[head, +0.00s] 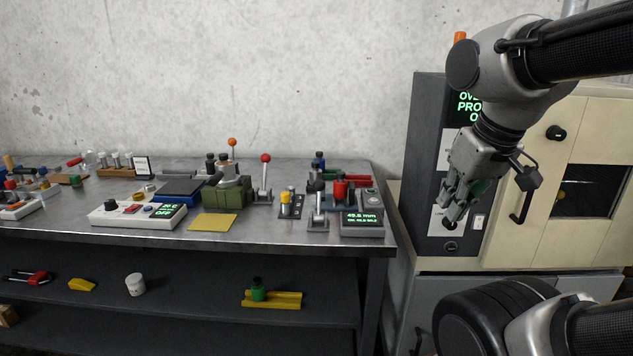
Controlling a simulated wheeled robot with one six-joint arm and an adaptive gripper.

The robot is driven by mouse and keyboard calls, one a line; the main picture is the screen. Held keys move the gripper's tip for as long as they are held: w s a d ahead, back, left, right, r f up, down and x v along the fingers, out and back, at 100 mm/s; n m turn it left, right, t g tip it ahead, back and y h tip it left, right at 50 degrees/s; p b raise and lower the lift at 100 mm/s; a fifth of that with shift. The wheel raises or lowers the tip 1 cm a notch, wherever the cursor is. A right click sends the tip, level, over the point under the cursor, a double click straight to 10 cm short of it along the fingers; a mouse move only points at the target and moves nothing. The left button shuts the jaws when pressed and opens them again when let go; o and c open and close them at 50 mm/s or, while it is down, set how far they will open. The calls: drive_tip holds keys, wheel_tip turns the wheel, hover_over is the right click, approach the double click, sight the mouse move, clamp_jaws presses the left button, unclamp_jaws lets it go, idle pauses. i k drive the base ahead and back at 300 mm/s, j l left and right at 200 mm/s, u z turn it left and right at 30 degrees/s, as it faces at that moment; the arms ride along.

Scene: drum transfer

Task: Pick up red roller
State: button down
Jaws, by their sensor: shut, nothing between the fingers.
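A small red cylinder (340,190), which looks like the red roller, is at the right end of the metal workbench (310,259). It is behind the grey readout box (362,229) showing 49.5 mm. Its lower part and what it rests on are partly hidden. My gripper (452,211) is shut and empty, pointing down and left. In the picture it is right of the bench, in front of the dark control panel, well apart from the red cylinder.
A lever with a red ball (266,180), a small yellow cylinder (286,198) and a black-knobbed lever (318,208) crowd the red cylinder's left. A cream oven-like cabinet (540,235) stands at right. A yellow mat (213,223) lies near the bench's front edge.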

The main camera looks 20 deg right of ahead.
sight(340, 184)
drive_tip(key=i+l+z, duration=0.1)
drive_tip(key=i+l, duration=0.4)
drive_tip(key=i, duration=0.15)
drive_tip(key=k+l+u, duration=0.1)
drive_tip(key=k, duration=0.25)
drive_tip(key=i, duration=0.5)
